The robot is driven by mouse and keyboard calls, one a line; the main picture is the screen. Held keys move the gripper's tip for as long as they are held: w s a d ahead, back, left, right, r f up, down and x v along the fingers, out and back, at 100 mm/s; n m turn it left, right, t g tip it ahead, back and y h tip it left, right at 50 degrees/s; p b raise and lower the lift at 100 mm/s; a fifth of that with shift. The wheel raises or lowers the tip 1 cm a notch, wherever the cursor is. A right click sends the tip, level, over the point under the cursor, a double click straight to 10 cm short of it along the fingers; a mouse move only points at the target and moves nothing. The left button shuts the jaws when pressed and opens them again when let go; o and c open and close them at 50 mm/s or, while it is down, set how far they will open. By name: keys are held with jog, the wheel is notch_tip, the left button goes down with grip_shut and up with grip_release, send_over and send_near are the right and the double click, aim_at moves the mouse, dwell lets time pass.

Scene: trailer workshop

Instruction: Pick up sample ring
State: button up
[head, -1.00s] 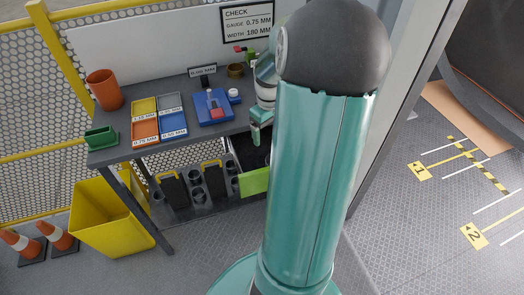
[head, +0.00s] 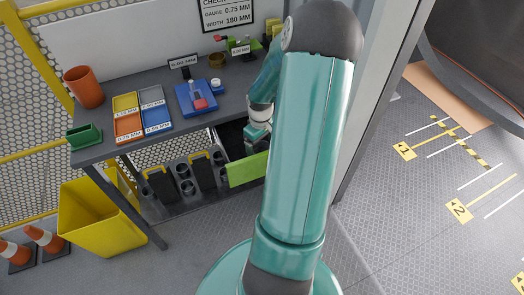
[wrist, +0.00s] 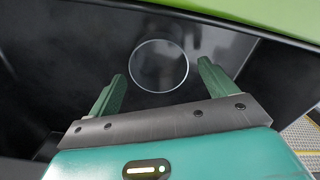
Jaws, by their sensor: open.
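The sample ring (wrist: 160,92) is a thin, pale ring lying on the dark floor of the open drawer (head: 248,170), which has a green front. My gripper (wrist: 162,74) is open in the wrist view. Its two green fingers point toward the ring, with one fingertip on each side of it in the picture. Nothing is held between them. I cannot tell how far above the drawer floor the fingertips are. In the head view my gripper (head: 257,134) is small, over the drawer opening, and the ring is not visible there.
The grey workbench (head: 104,149) stands above the drawer, with sorting trays (head: 154,116), a blue device (head: 196,98) and cups on it. The green drawer front (wrist: 245,14) borders the top of the wrist view. A yellow bin (head: 98,219) stands left, with cones beyond.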

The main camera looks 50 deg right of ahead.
notch_tip(320, 180, down, 2)
jog(key=shift+c, duration=0.4)
jog(key=c, duration=1)
jog(key=shift+o, duration=0.2)
jog(key=shift+r, duration=0.1)
